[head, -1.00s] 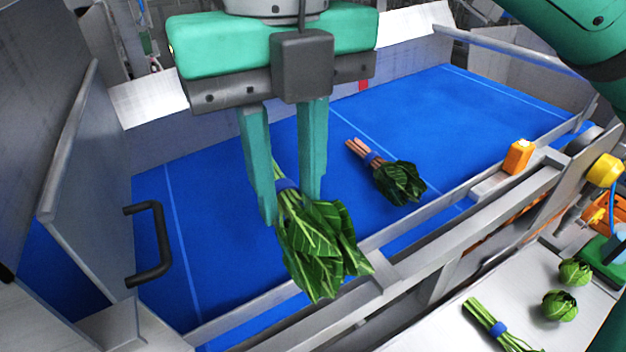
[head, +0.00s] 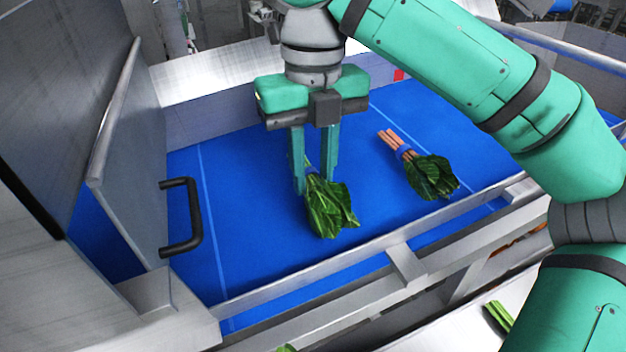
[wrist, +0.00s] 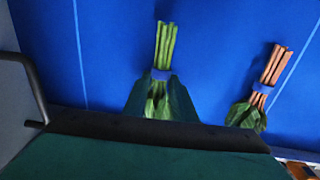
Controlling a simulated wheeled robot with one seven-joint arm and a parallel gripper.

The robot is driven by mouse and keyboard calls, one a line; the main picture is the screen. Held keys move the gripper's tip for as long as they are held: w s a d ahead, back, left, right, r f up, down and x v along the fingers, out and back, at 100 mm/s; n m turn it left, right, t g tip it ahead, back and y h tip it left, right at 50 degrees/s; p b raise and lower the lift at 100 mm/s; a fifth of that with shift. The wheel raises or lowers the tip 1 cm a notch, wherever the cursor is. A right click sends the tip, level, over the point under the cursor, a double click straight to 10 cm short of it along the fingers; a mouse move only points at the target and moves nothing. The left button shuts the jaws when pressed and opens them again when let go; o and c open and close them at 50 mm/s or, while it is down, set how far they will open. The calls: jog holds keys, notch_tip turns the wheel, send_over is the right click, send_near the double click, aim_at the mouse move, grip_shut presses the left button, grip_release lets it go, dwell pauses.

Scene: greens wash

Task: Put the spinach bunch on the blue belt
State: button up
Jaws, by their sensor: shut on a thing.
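The spinach bunch (head: 328,208) has dark green leaves, and its pale green stems with a blue band show in the wrist view (wrist: 162,55). My gripper (head: 313,178) is shut on it at the stems. The leaves hang down toward the lower right over the blue belt (head: 260,245). I cannot tell whether the bunch touches the belt. In the wrist view my gripper (wrist: 160,105) covers part of the leaves.
A second bunch with pinkish stems and a blue band (head: 430,175) lies on the belt to the right. A metal rail (head: 375,245) runs along the belt's near side. A grey panel with a black handle (head: 190,215) stands at the left. Bare belt lies around the held bunch.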

aim_at(314, 175)
jog(key=shift+f, duration=1)
jog(key=shift+s+f, duration=0.1)
jog(key=o, duration=1.1)
notch_tip(314, 175, up, 12)
jog(key=shift+r, duration=0.1)
